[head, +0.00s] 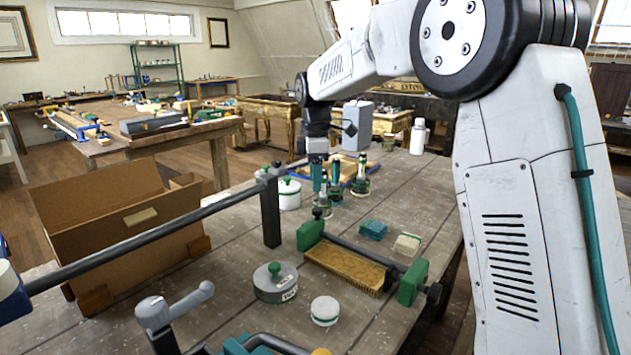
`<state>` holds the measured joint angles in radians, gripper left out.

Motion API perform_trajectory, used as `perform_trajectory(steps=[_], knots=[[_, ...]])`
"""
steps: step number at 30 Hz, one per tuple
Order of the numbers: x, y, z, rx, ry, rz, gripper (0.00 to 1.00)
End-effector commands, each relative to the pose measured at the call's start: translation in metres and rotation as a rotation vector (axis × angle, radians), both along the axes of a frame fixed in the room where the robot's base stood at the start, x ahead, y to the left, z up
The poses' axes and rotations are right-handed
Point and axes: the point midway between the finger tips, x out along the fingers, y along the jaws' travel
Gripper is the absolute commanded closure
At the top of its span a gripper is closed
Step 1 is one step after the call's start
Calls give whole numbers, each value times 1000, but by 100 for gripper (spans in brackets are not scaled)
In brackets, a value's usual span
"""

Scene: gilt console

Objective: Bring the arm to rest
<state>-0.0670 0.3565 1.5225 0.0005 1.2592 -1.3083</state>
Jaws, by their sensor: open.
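My arm comes in from the right, arches over the table and points down at its far end. My gripper (318,180) is small in the head view, above or just beside two dark green-based tools (361,178) standing upright. Its jaws are open; I see nothing held in them. From this angle I cannot tell whether it touches the tools, and the fingertips partly blend with them.
A dark bar crosses the left side.

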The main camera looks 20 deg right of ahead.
Motion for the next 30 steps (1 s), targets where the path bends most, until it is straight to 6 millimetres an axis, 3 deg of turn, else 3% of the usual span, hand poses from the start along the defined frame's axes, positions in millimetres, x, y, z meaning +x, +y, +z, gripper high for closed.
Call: perform_trajectory(steps=[9, 13, 15, 18, 23, 30], knots=[[0, 0, -1, 0, 0, -20, 51], [-1, 0, -3, 0, 4, -127, 51], [-11, -1, -17, -6, 35, -220, 51], [-39, -3, -27, -18, 72, -378, 51], [-97, -10, -21, -36, 96, -620, 51], [-200, -22, -6, -51, 91, -949, 51]])
